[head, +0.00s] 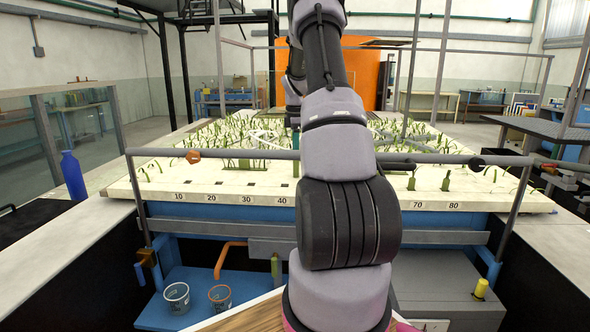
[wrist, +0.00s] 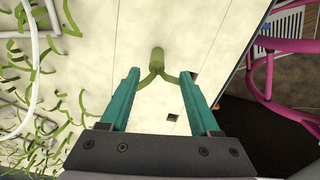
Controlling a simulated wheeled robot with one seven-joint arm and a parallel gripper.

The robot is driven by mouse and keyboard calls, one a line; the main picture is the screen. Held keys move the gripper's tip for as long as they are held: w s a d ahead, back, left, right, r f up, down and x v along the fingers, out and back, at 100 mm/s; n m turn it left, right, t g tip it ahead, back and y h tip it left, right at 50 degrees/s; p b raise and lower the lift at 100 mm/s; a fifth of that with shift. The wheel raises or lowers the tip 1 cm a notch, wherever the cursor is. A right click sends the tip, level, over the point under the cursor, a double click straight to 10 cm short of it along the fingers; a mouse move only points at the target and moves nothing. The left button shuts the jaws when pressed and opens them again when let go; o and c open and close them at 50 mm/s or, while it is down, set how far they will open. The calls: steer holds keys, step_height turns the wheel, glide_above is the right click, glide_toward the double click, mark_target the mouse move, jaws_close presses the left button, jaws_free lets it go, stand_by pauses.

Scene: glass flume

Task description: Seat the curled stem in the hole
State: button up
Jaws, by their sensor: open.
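In the wrist view, my gripper (wrist: 159,74) has two teal fingers spread wide over a pale board (wrist: 225,25). A green stem (wrist: 157,58) lies ahead between the fingertips, with a thick upper end and two curved branches spreading towards the fingers. I cannot tell whether the branches touch the fingers. Two small dark square holes show in the board: one (wrist: 196,78) beside the right fingertip and one (wrist: 172,117) between the fingers. In the head view, my arm hides most of the gripper, and I cannot pick out this stem among the others.
Many green stems (wrist: 40,75) and pale tubes crowd the board at left. A pink tubular frame (wrist: 262,75) stands off its right edge. In the head view, a grey rail (head: 240,154) crosses the board's front. A blue bottle (head: 73,175) stands at left; two cups (head: 177,298) sit below.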

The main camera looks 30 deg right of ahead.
glide_above(296, 177)
steer(key=f, duration=0.5)
steer(key=shift+w+d+f, duration=0.1)
steer(key=shift+w+d, duration=0.2)
steer(key=shift+w, duration=0.1)
jaws_close()
